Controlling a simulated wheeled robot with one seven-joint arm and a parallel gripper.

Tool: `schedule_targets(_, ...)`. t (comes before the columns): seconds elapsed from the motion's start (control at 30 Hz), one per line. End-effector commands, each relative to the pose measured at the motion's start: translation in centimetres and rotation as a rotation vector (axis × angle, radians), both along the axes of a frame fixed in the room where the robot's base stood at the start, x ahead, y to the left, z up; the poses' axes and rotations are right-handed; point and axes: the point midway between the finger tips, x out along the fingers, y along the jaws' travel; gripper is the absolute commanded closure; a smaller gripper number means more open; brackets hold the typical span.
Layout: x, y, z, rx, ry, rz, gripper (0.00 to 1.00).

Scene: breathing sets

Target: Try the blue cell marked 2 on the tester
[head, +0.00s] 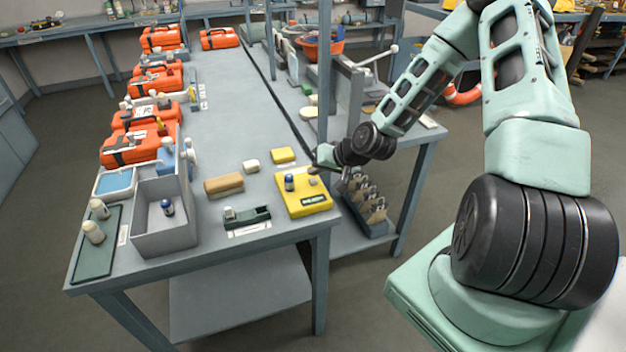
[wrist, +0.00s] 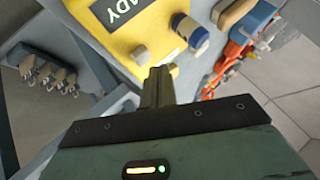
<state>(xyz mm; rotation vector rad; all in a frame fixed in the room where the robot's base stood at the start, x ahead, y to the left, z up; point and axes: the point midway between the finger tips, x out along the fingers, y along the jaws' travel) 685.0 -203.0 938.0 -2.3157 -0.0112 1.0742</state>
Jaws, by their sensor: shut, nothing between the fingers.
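The yellow tester (head: 296,207) lies near the front right corner of the grey bench. A blue cell (head: 289,182) with a pale top stands on it; in the wrist view this cell (wrist: 192,36) is just beyond my fingers. Another blue cell (head: 167,207) is inside the open grey bin (head: 150,241). I cannot read a number on either. My gripper (head: 318,160) is beyond the tester's right side in the head view. In the wrist view my fingers (wrist: 157,84) are shut and empty, close to the tester's edge, apart from the cell.
A beige knob (wrist: 140,55) sits on the tester. A dark holder (head: 247,217), a brown block (head: 224,184) and a small yellow block (head: 283,155) lie nearby. A grey post (head: 324,80) stands close to my gripper. Orange cases (head: 138,147) line the bench's left side.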

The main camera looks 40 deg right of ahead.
Motion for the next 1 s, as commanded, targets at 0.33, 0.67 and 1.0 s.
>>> schedule_targets(0.33,-0.01,0.01,-0.10,0.000,0.000,0.000,1.00)
schedule_targets(0.67,0.00,0.04,-0.87,0.000,-0.001,0.001,1.00)
schedule_targets(1.0,0.00,0.02,-0.90,0.000,0.000,0.000,1.00)
